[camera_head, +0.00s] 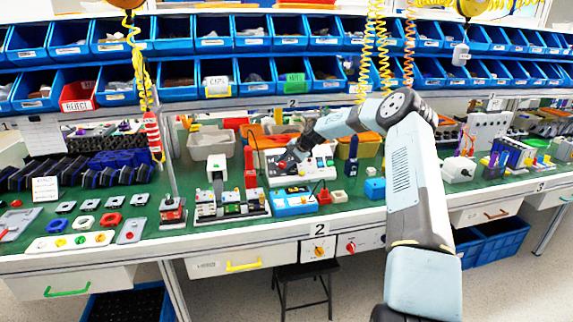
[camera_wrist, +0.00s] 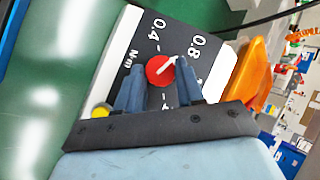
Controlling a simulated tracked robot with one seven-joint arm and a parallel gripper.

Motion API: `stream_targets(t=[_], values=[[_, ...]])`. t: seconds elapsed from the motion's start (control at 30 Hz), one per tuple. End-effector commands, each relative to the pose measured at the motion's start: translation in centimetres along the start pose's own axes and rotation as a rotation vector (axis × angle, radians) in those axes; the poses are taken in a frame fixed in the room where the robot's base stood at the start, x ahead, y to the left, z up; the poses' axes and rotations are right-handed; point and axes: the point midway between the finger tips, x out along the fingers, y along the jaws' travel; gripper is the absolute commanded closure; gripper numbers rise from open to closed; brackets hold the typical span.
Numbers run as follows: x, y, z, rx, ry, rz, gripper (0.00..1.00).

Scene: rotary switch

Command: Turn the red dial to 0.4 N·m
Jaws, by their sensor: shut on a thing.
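The red dial (camera_wrist: 157,73) is round with a white pointer line and sits on a dark scale panel (camera_wrist: 135,45) marked in N·m. In the wrist view its pointer slants up and right, toward the 0.8 mark, and away from the 0.4 mark above the dial. My gripper (camera_wrist: 160,76) has its two blue fingers on either side of the dial, shut on it. In the head view my gripper (camera_head: 290,157) is over the white control box (camera_head: 318,168) on the bench; the dial is too small to tell clearly there.
An orange bin (camera_wrist: 250,70) stands close to the right of the panel in the wrist view. A blue and white device (camera_head: 294,203) stands in front of the box in the head view. Blue parts bins (camera_head: 215,35) line the back. Green bench top (camera_head: 360,205) shows in front.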

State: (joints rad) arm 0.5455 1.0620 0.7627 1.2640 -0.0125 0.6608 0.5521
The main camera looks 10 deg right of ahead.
Motion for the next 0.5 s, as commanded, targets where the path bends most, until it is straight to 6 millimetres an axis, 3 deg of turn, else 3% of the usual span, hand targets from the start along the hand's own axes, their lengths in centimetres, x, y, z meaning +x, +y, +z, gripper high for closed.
stream_targets(t=[0.5], values=[[0.40,-0.73,0.36,-0.394,-0.031,0.300,0.93]])
